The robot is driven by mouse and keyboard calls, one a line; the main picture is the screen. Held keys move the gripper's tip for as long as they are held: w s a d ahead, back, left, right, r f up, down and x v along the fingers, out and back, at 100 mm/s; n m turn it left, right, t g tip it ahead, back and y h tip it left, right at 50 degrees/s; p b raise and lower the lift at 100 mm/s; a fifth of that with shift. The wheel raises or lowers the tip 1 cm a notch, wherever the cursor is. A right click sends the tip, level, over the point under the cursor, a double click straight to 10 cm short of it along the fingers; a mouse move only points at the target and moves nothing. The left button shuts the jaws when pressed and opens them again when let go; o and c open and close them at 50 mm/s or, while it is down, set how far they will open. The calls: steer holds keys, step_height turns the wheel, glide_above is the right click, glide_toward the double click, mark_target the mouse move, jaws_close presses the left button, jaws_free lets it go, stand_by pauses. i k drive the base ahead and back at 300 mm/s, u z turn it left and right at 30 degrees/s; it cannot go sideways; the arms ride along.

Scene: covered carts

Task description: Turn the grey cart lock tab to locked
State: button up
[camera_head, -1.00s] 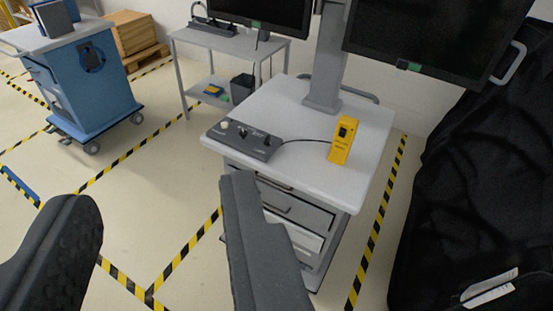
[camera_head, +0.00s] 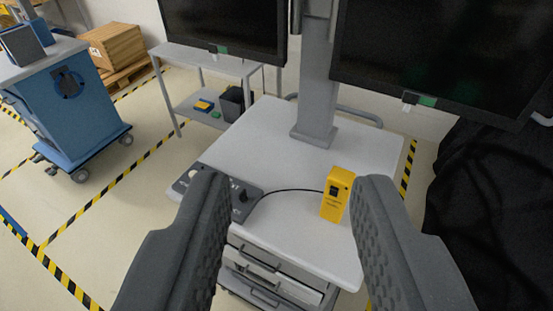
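The grey cart (camera_head: 262,140) has a pale top, a monitor column and drawers at its front. On its top are a dark grey control box (camera_head: 247,203) with knobs, partly hidden by my left finger, and a yellow box (camera_head: 337,195) with a black switch-like part on its face. A black cable joins the two. I cannot tell which part is the lock tab or how it is turned. My gripper (camera_head: 290,180) is open and empty. In the picture, its left finger overlaps the control box and its right finger is just right of the yellow box.
Two dark monitors (camera_head: 222,25) (camera_head: 430,50) hang over the cart. A blue cart (camera_head: 85,115) stands left, and a grey table (camera_head: 215,62) behind. Black covered bulk (camera_head: 490,190) fills the right. Taped floor (camera_head: 110,215) at left is clear.

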mark_target(243, 198)
steer(key=u, duration=0.05)
steer(key=i, duration=0.85)
steer(key=u, duration=0.25)
